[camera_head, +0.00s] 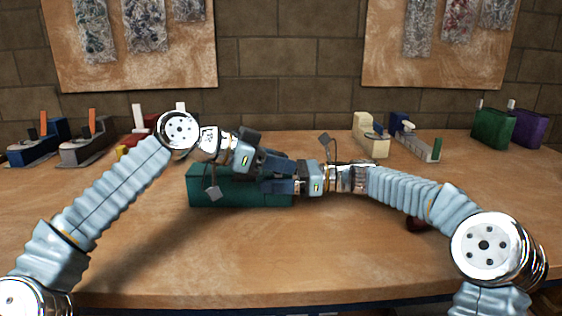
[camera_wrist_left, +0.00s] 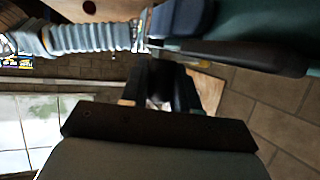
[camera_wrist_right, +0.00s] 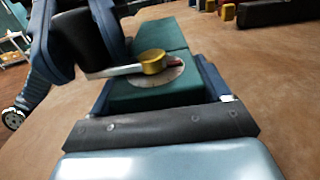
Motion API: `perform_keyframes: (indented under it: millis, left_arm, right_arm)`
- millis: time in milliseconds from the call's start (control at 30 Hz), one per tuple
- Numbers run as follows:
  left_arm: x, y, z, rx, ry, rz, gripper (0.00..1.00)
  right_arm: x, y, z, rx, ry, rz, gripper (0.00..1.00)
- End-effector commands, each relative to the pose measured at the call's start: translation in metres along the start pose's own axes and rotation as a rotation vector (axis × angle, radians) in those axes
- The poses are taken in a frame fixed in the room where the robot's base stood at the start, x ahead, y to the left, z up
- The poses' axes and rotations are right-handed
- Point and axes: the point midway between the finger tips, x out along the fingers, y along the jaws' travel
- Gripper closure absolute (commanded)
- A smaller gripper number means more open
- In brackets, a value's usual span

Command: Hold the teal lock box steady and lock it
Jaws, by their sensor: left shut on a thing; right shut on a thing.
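The teal lock box (camera_head: 240,193) lies on the workbench, partly hidden behind both grippers in the head view. My right gripper (camera_head: 284,187) is shut on it; in the right wrist view its blue fingers lie along both sides of the box (camera_wrist_right: 150,97). On top of the box is a pale round dial with a small red mark. A brass hub (camera_wrist_right: 152,61) with a silver lever (camera_wrist_right: 115,71) sits over it. My left gripper (camera_head: 283,164) is shut at the lever's outer end, at the left of the right wrist view. The left wrist view shows its dark fingers (camera_wrist_left: 163,82) close together; its grip is mostly hidden.
Other blocks and fixtures stand along the bench's back, including a green box (camera_head: 491,128), a purple box (camera_head: 527,129) and a cream block (camera_head: 370,136). The bench's front (camera_head: 230,265) is mostly clear.

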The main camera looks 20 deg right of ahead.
Motion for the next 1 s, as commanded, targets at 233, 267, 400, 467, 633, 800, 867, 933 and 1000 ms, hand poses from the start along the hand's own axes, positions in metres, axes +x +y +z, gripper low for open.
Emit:
perform_keyframes:
  millis: [233,267,400,467,633,800,867,933,1000]
  left_arm:
    - [-0.001,-0.001,0.000,0.004,0.003,0.007,1.00]
    - [-0.001,-0.001,0.000,0.004,0.003,0.007,1.00]
    - [-0.001,-0.001,0.000,0.004,0.003,0.006,0.64]
    - [-0.001,-0.001,0.000,0.004,0.002,0.006,0.64]
    - [-0.003,-0.001,0.000,0.004,0.002,0.006,0.64]
    - [-0.025,-0.002,0.000,0.004,0.001,0.004,0.64]
    - [-0.038,-0.002,0.000,0.003,0.002,0.002,0.64]
    - [-0.055,-0.002,0.000,0.004,0.002,0.002,0.64]
    - [-0.071,-0.002,0.000,0.004,0.002,0.002,0.64]
  right_arm:
    - [0.000,0.000,0.000,0.000,0.000,0.001,0.68]
    - [0.000,0.000,0.000,0.000,0.000,0.001,0.68]
    - [0.000,0.000,0.000,0.000,0.000,0.001,0.68]
    - [0.000,0.000,0.000,0.000,0.000,0.001,0.68]
    - [0.000,0.000,0.000,0.000,0.000,0.000,0.68]
    - [0.000,0.000,0.000,0.000,0.000,0.000,0.68]
    - [0.000,0.000,0.000,0.000,0.000,0.000,0.68]
    - [0.000,0.000,0.000,0.000,0.000,0.000,0.68]
    - [0.000,0.000,0.000,0.000,0.000,0.000,0.68]
